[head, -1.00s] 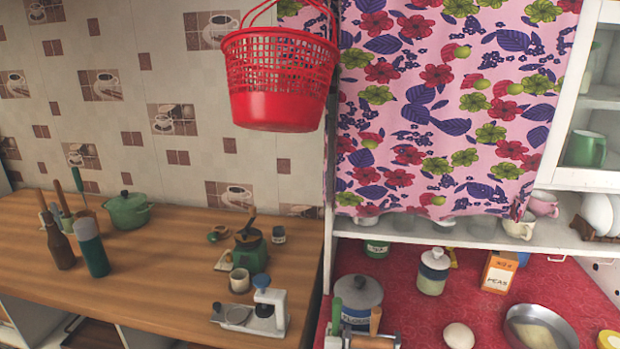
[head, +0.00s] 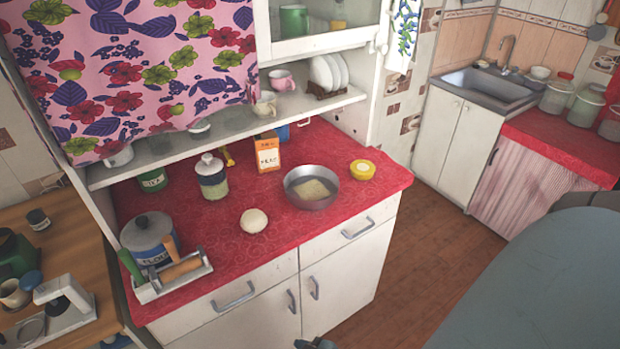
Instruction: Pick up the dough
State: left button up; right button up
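A pale round ball of dough (head: 254,221) rests on the red patterned countertop (head: 225,265), near its front edge in the head view. It stands free, with nothing touching it from the sides. Neither of my grippers can be made out in the head view. Only small dark shapes show at the bottom edge, too cut off to identify.
A metal bowl (head: 334,192) with something pale inside stands right of the dough. A yellow-lidded container (head: 362,170), an orange box (head: 267,154), a lidded jar (head: 212,180) and a blue flour pot (head: 150,238) stand around. A tray with a rolling pin (head: 180,270) lies front left.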

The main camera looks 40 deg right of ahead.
aim_at(253, 220)
jog(key=z, duration=0.85)
